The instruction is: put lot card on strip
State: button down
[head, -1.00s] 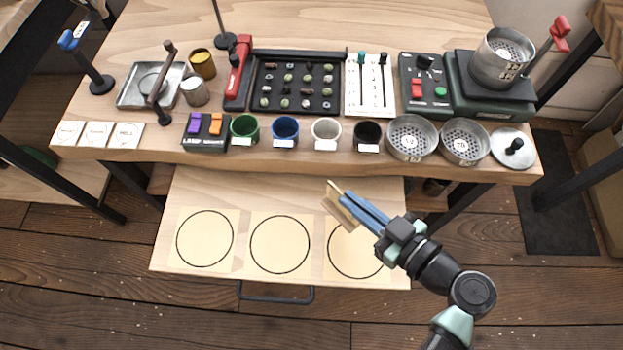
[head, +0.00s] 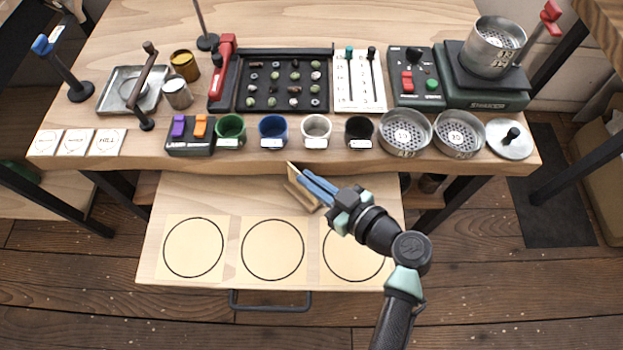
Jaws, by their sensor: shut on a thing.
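My gripper (head: 308,188) has blue fingers and is shut on a thin tan piece (head: 296,190), which appears to be the lot card. It is held tilted above the back part of the pulled-out drawer, just in front of the table edge. Its printed face cannot be read. Three white cards (head: 73,142) lie in a row at the table's left front corner; the right one seems to read "HILL". I cannot tell for sure which thing is the strip.
The drawer (head: 150,230) holds three circle-marked sheets (head: 273,283). Along the table front stand a two-switch box (head: 190,150), green, blue, white and black cups (head: 273,143), and two sieves (head: 405,152). Behind are a bean tray (head: 285,103) and a scale (head: 495,98).

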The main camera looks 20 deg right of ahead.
jog(key=c, duration=1)
grip_release()
jog(key=shift+c, duration=0.2)
jog(key=v, duration=1.2)
